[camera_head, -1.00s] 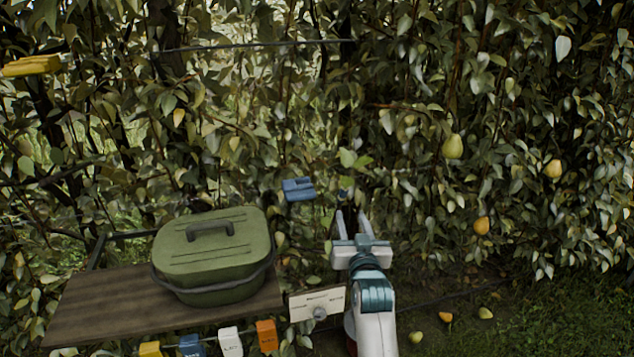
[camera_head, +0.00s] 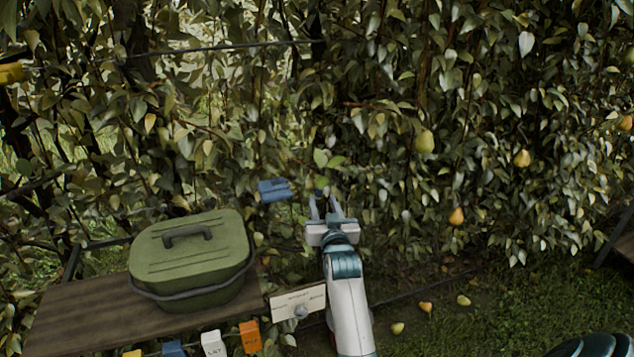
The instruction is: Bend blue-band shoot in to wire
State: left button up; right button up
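No blue band on a shoot can be made out clearly. A dark wire (camera_head: 220,47) runs across the upper foliage. My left gripper is not in view.
A green lidded box (camera_head: 190,255) stands on a wooden shelf (camera_head: 75,320) at left. A pale sign plate (camera_head: 298,301) and several coloured tags, one orange (camera_head: 250,337), sit along the shelf front. Pears hang at right (camera_head: 424,142); others lie on the grass (camera_head: 464,300).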

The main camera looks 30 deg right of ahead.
jog(key=p+x, duration=0.2)
jog(key=x, duration=0.8)
jog(key=shift+w, duration=0.1)
grip_shut()
